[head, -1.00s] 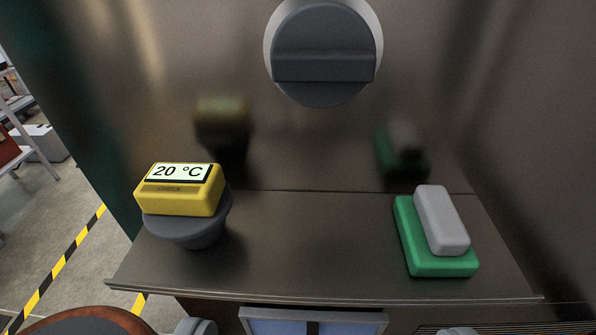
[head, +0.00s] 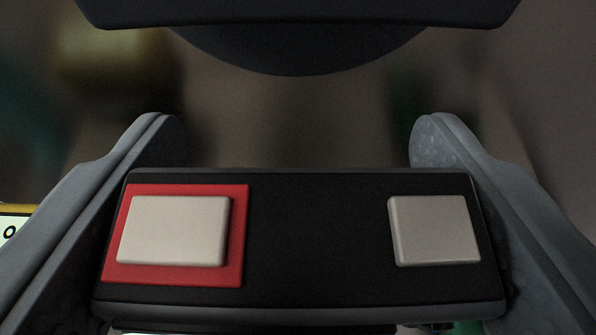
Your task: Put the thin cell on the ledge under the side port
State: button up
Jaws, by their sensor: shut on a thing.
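The thin cell is a flat black block (head: 315,240) with two pale square terminals, the left one on a red patch. My gripper (head: 298,148) is shut on it, with one grey finger at each end. The cell lies across the lower part of the view, its terminal face towards the camera. The dark round plug of the side port (head: 298,45) fills the top edge, seen large, with its crossbar and lower curve showing. The ledge is hidden behind the cell and fingers, so the gap between them cannot be told.
A yellow thermometer with a white display (head: 12,228) shows only as a sliver at the left edge, beside my left finger. The metal wall (head: 298,115) behind is blurred, with faint yellow and green reflections. The floor is out of view.

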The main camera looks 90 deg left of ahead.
aim_at(299, 238)
jog(key=shift+f, duration=2.35)
jog(key=shift+a+f, duration=0.2)
jog(key=shift+f, duration=0.05)
jog(key=shift+f, duration=0.1)
jog(key=o, duration=1.3)
jog(key=shift+f, duration=0.1)
jog(key=shift+d+r, duration=0.2)
jog(key=shift+r, duration=0.05)
jog(key=v, duration=1.1)
jog(key=shift+d+r, duration=0.1)
jog(key=shift+d, duration=0.2)
